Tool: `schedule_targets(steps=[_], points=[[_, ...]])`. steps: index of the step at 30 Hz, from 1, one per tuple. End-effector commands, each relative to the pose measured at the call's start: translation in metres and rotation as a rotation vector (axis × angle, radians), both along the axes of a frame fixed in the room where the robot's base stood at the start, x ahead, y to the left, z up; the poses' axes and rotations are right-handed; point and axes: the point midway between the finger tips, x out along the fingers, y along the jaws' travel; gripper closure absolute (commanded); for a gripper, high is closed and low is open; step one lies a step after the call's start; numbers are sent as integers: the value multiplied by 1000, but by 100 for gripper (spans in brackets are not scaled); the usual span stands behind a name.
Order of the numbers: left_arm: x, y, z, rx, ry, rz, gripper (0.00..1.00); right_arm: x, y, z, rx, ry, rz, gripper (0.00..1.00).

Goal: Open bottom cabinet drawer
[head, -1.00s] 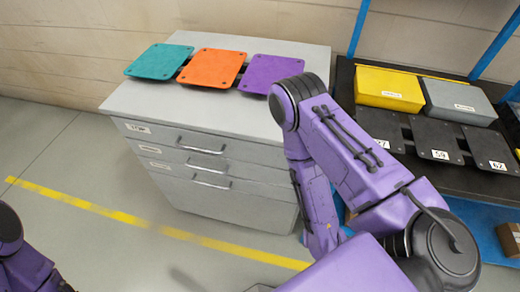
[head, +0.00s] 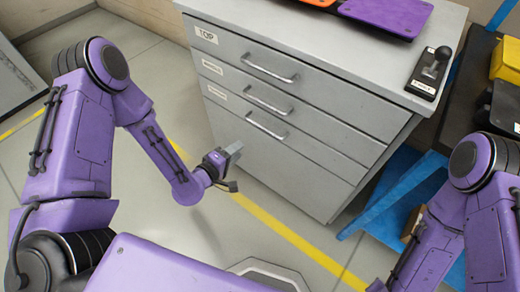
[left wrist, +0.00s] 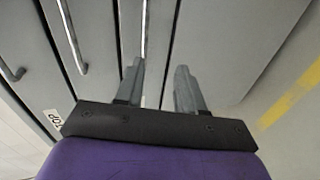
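The grey cabinet (head: 300,178) has three shut drawers with bar handles, the upper one labelled TOP. The bottom drawer handle (head: 266,126) is the lowest of the three. My left gripper (head: 232,158) is just left of and below that handle, in front of the cabinet. In the left wrist view my left gripper (left wrist: 158,85) has its two fingers apart with nothing between them. The bottom handle (left wrist: 145,28) shows just beyond the fingertips, closer to the left finger. My right arm shows at the right of the head view, but its gripper is out of view.
Orange and purple pads (head: 388,14) and a black device (head: 430,72) lie on the cabinet top. A blue frame (head: 395,195) stands right of the cabinet. The floor with a yellow line (head: 290,235) is clear in front of the drawers.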

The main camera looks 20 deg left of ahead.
Motion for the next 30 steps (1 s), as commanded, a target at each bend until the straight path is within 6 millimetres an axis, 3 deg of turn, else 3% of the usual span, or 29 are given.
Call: schedule_targets(steps=[1, 2, 7, 18, 23, 30], points=[[9, 0, -7, -50, -41, 0, 62, 0, 0, -19, 0, 0, 0, 57], [12, -1, -4, -75, -60, -4, 62, 0, 0, -21, 0, 0, 0, 57], [31, -8, 5, -117, -90, -16, 62, 0, 0, -19, -1, -1, 0, 57], [101, -34, -12, -112, -86, -15, 62, 0, 0, -22, 0, -1, -1, 57], [112, -38, -14, -112, -84, -14, 62, 0, 0, -22, 0, 0, -1, 57], [113, -39, -14, -112, -83, -14, 62, 0, 0, -22, 0, 0, 0, 57]])
